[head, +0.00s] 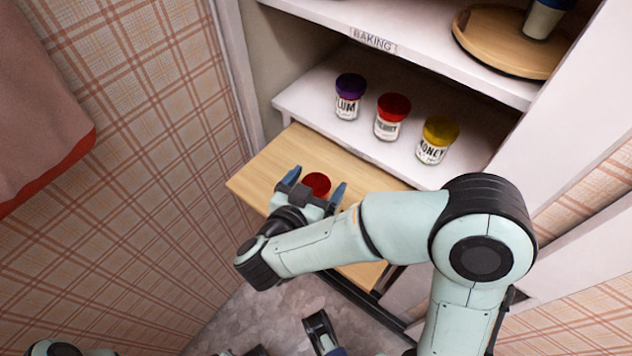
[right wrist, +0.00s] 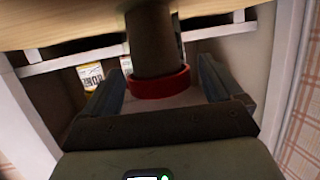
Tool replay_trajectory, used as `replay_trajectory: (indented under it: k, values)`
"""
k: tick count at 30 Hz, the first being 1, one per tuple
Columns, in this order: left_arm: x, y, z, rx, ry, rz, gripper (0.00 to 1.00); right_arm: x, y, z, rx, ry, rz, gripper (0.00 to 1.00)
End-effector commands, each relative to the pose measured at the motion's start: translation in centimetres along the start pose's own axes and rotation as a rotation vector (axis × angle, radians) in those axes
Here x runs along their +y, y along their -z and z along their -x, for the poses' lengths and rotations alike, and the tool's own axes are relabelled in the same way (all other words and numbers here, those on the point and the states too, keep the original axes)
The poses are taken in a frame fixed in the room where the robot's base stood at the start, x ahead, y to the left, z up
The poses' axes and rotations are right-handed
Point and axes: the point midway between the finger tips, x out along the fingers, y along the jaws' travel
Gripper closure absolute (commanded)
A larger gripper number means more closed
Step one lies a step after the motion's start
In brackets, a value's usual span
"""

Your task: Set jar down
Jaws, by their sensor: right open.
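A jar with a red lid (head: 316,183) stands upright on the pale wooden pull-out board (head: 262,165). In the head view mostly its lid shows; the gripper hides the rest. My right gripper (head: 314,185) is open, with one finger on each side of the jar. In the right wrist view the red lid (right wrist: 160,84) sits between the spread fingers, with gaps on both sides. The jar's dark body (right wrist: 152,42) meets the board (right wrist: 60,22). Part of what seems to be my left gripper (head: 320,330) shows at the bottom edge; its jaws cannot be read.
On the white shelf behind stand a purple-lidded jar (head: 348,96), another red-lidded jar (head: 392,116) and a yellow-lidded jar (head: 437,140). A "BAKING" label (head: 374,40) marks the shelf above, which holds a round wooden tray (head: 478,50). A plaid wall (head: 150,130) bounds the left.

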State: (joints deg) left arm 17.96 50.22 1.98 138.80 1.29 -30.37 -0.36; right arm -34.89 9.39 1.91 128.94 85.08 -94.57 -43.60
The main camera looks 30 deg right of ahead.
Motion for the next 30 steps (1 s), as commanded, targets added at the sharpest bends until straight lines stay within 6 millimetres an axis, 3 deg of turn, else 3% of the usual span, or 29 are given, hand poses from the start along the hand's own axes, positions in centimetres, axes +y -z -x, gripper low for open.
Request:
replay_trajectory:
  k: [5, 18, 24, 30]
  values:
    - [0.2, -0.6, 0.6, -0.018, -0.001, -0.001, 1.00, -0.1, 0.4, 1.8, 0.000, 0.004, 0.000, 0.07]
    - [1.1, -4.2, 3.3, -0.124, -0.006, -0.010, 1.00, -0.1, 0.4, 10.5, 0.001, 0.003, 0.000, 0.07]
    - [1.2, -4.8, 3.6, -0.143, -0.007, -0.011, 1.00, 0.0, 0.3, 12.0, 0.001, 0.000, -0.001, 0.07]
    - [1.2, -4.9, 3.6, -0.144, -0.007, -0.012, 1.00, 0.0, 0.2, 12.1, 0.001, 0.000, -0.001, 0.07]
